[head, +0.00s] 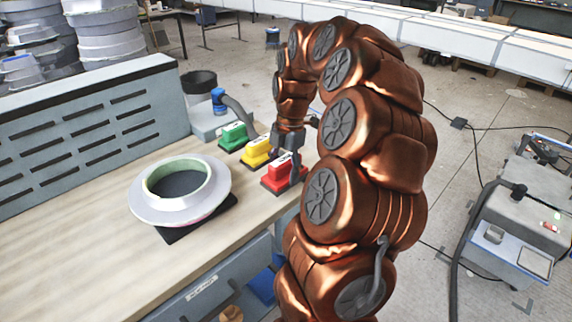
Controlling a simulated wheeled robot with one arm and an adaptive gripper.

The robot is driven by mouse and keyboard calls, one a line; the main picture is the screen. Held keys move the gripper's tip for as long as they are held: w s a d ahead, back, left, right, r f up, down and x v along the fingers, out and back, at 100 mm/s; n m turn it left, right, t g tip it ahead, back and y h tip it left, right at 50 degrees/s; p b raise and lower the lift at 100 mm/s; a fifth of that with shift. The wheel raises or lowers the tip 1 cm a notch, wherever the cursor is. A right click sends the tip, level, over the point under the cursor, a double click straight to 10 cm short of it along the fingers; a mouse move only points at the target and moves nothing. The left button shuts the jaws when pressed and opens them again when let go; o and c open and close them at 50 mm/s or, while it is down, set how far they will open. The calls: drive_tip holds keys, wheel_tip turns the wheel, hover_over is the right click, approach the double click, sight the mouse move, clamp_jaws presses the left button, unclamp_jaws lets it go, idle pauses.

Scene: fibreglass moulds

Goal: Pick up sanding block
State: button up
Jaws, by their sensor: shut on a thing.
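Three block-shaped tools with coloured tops stand in a row on the wooden workbench (95,228): a green sanding block (233,137), a yellow sanding block (256,152) and a red sanding block (279,178). My gripper (288,163) points down from above at the red block, the nearest of the three. Its dark fingers are shut on the red block, and one finger shows along its right side. The far finger is partly hidden. The red block's base looks at or very near the bench top; I cannot tell if there is a gap.
A pale round flanged mould (148,205) lies on a dark mat left of the blocks. A grey slotted panel (88,120) backs the bench. A grey machine with a hose (210,119) stands behind the green block. A grey cart (510,225) stands at right, with cables on the floor.

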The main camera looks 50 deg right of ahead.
sight(274, 194)
drive_tip(key=s+a, duration=0.1)
drive_tip(key=a, duration=0.1)
drive_tip(key=s+a+b, duration=0.1)
drive_tip(key=s+a, duration=0.1)
drive_tip(key=a, duration=0.1)
drive_tip(key=s+a+r, duration=0.1)
drive_tip(key=s+a, duration=0.1)
drive_tip(key=a, duration=0.1)
drive_tip(key=shift+s+a+b, duration=0.2)
drive_tip(key=shift+a+b, duration=0.05)
drive_tip(key=shift+b, duration=0.1)
drive_tip(key=o, duration=0.6)
drive_tip(key=c, duration=0.3)
drive_tip(key=shift+a, duration=0.1)
drive_tip(key=shift+c, duration=0.2)
